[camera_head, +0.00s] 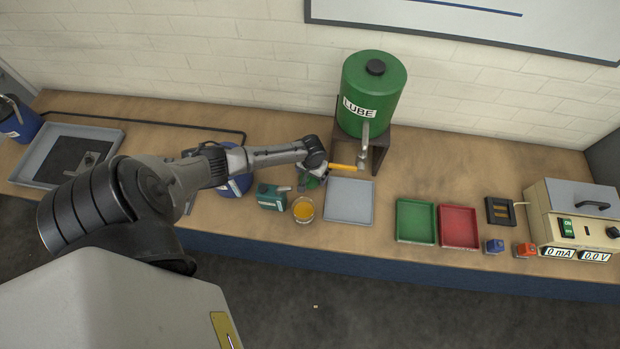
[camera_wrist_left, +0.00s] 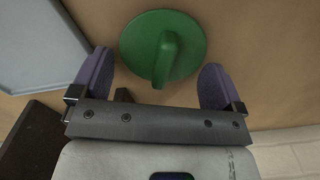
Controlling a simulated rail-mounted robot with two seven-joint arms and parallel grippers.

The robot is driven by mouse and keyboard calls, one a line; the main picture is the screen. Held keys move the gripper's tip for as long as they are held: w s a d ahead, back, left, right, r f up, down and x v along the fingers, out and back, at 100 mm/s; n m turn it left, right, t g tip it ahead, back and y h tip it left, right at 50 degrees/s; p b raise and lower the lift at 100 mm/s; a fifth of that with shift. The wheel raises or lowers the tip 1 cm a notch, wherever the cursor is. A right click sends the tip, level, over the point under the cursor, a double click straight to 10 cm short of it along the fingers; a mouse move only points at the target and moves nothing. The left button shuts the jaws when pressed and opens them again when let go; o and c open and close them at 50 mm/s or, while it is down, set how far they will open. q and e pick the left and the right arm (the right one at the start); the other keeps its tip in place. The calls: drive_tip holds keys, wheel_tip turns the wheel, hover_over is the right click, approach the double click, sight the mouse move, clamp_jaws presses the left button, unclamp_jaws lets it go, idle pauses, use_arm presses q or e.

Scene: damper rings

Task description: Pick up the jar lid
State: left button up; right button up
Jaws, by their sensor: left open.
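The jar lid is a green disc with a raised grip bar across it, seen in the left wrist view (camera_wrist_left: 190,45). It lies on the wooden bench top. In the head view a bit of green (camera_head: 311,183) shows below my left gripper (camera_head: 312,173), partly hidden by it. In the wrist view my left gripper (camera_wrist_left: 158,62) is open, with its two purple-grey fingers apart on either side of the lid's near part. The grip bar lies between the fingertips, and nothing is held. How high the fingers are above the lid is unclear.
A glass with amber contents (camera_head: 303,210) and a teal can (camera_head: 271,197) stand close by. A grey tray (camera_head: 349,201) lies to the right. The green LUBE tank (camera_head: 371,90) on its dark stand rises behind. Green (camera_head: 416,221) and red (camera_head: 459,226) trays lie farther right.

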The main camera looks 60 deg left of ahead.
use_arm(q)
drive_tip(key=shift+c, duration=0.3)
drive_tip(key=c, duration=0.6)
drive_tip(key=shift+r, duration=0.1)
